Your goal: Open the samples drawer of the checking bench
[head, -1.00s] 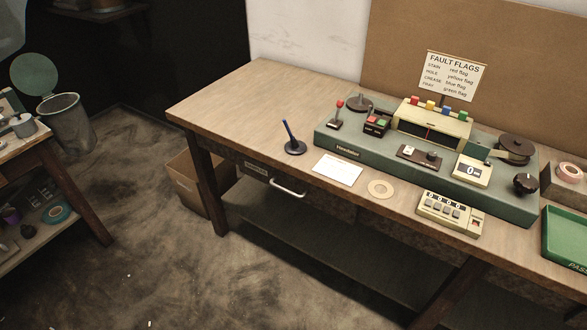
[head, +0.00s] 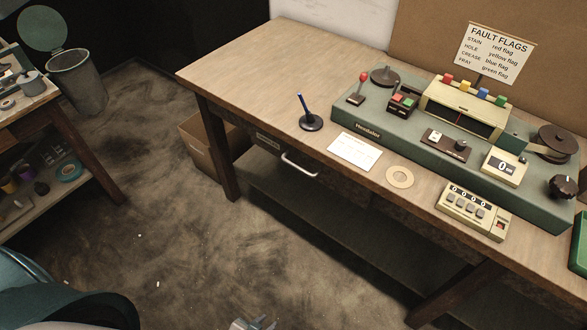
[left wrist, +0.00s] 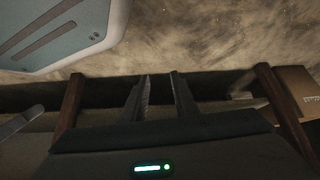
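The wooden checking bench (head: 250,60) runs across the head view. Its samples drawer (head: 268,143) is under the front edge near the left end, with a small label and a pale bar handle (head: 300,166). The drawer looks closed. The tip of my left gripper (head: 254,323) shows at the bottom edge of the head view, well in front of and below the handle, touching nothing. In the left wrist view its two dark fingers (left wrist: 160,95) stand apart with nothing between them. My right gripper is in neither view.
A cardboard box (head: 196,140) stands on the floor by the bench's left leg. A side table (head: 60,135) with tape rolls and a mesh bin (head: 78,82) are at the left. A lower shelf (head: 330,215) runs under the bench. The floor before the drawer is clear.

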